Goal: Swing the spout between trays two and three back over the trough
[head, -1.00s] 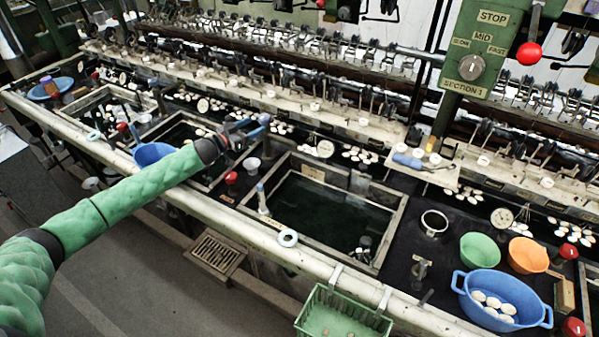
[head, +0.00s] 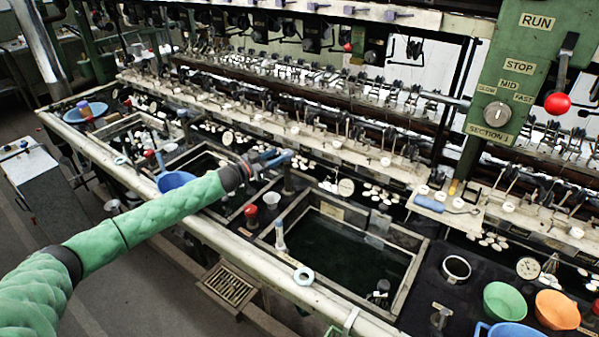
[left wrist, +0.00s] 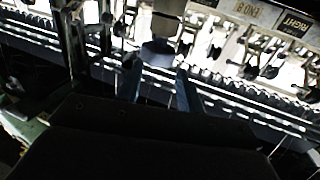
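My left gripper (head: 272,158) reaches in from the left, above the deck between the second tray (head: 205,163) and the third tray (head: 350,247). A dark upright post (head: 288,182) stands just below its fingertips, probably part of the spout there; the gripper hides its top. In the left wrist view, the two fingers (left wrist: 160,82) are apart, with a grey-blue cylinder (left wrist: 158,54) at their tips. I cannot tell whether they touch it. The spout's direction is unclear, and I cannot single out the trough. My right gripper is not in view.
A red-topped knob (head: 251,213), a white cup (head: 271,199) and a blue-topped post (head: 280,236) stand near the gripper. A blue bowl (head: 174,181) is left of them. A green control panel (head: 520,70) rises at right. Machinery (head: 300,125) runs along the back.

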